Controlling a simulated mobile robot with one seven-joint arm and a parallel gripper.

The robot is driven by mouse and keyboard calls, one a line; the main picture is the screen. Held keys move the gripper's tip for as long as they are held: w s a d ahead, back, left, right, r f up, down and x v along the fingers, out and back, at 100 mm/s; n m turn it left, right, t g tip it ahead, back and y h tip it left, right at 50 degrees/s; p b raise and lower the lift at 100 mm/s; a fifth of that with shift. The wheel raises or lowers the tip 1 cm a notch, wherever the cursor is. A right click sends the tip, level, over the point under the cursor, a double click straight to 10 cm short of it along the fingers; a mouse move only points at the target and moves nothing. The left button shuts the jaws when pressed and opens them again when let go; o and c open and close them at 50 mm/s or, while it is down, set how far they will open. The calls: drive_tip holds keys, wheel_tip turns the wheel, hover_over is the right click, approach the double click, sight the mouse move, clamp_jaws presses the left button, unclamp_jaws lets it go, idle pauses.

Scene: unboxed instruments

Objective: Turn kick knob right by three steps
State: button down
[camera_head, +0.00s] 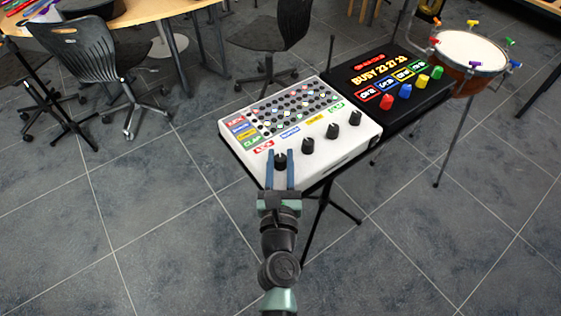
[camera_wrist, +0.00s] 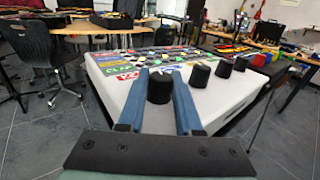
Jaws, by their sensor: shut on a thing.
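A white drum machine (camera_head: 317,155) with a row of black knobs stands on a stand. The kick knob (camera_head: 281,161) is the leftmost black knob, beside the red label (camera_head: 263,147). My gripper (camera_head: 281,160) has its two blue fingers on either side of this knob and is shut on it. In the wrist view the kick knob (camera_wrist: 160,86) sits between the blue fingertips (camera_wrist: 160,82). The knob's pointer mark is too small to read.
Further black knobs (camera_head: 308,146) follow to the right along the front. A black box with coloured knobs (camera_head: 386,101) adjoins the white machine at the right. A drum (camera_head: 470,50) stands beyond it. Chairs (camera_head: 95,60) and a table are behind. The floor at the left is clear.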

drive_tip(key=shift+f+m+h+b, duration=0.15)
drive_tip(key=shift+m+h+b, duration=0.45)
drive_tip(key=shift+h+b, duration=0.3)
drive_tip(key=m+h+b, duration=0.2)
drive_tip(key=h, duration=0.1)
drive_tip(key=shift+a+g+b, duration=0.15)
drive_tip(key=shift+g+b, duration=0.2)
drive_tip(key=shift+g, duration=0.05)
drive_tip(key=m+g+h+b, duration=0.1)
drive_tip(key=m+h, duration=0.1)
drive_tip(key=m+g+h+b, duration=0.1)
drive_tip(key=h+b, duration=0.1)
drive_tip(key=h, duration=0.1)
drive_tip(key=shift+w+a+m+g, duration=0.1)
drive_tip(key=shift+m+g, duration=0.2)
drive_tip(key=shift+m, duration=0.1)
drive_tip(key=m+g+h+b, duration=0.1)
drive_tip(key=h+b, duration=0.1)
drive_tip(key=shift+f+m+g+h, duration=0.1)
drive_tip(key=shift+m+g+h, duration=0.2)
drive_tip(key=shift+m+g, duration=0.1)
drive_tip(key=m+g+h+b, duration=0.3)
drive_tip(key=g+b, duration=0.1)
drive_tip(key=b, duration=0.2)
drive_tip(key=shift+m+g+h+b, duration=0.3)
drive_tip(key=shift+m+g+b, duration=0.3)
drive_tip(key=shift+g+b, duration=0.15)
drive_tip(key=shift+d+r, duration=0.2)
